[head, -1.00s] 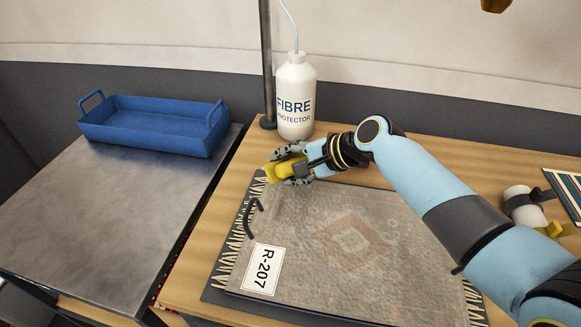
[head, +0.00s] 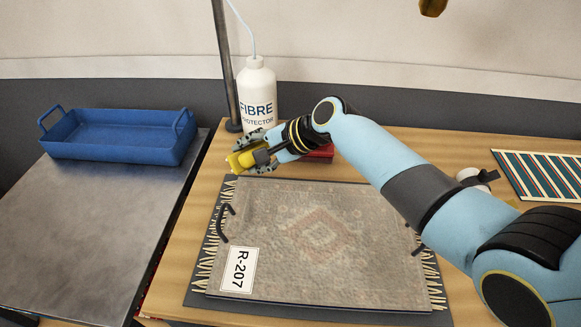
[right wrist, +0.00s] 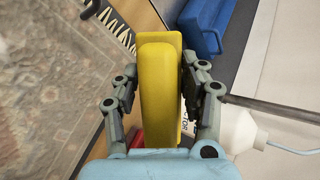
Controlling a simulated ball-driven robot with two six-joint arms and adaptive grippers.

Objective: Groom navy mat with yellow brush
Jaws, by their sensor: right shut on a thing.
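The yellow brush (head: 240,161) is in my right gripper (head: 259,156), which is shut on it. They are by the mat's back left corner, in front of the white bottle. In the right wrist view the brush (right wrist: 160,85) fills the space between the fingers. The fringed mat (head: 340,225) lies flat on a dark board on the wooden table. Its top looks dusty grey-brown with a faint reddish diamond, not clearly navy. A white R-207 tag (head: 238,270) lies on its front left part. My left gripper is not in view.
The white fibre protector bottle (head: 257,95) and a dark post (head: 224,65) stand close behind my right gripper. A red object (head: 321,153) lies behind the mat, partly hidden. A blue tray (head: 120,145) sits on the grey side table. A striped mat (head: 540,176) lies at right.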

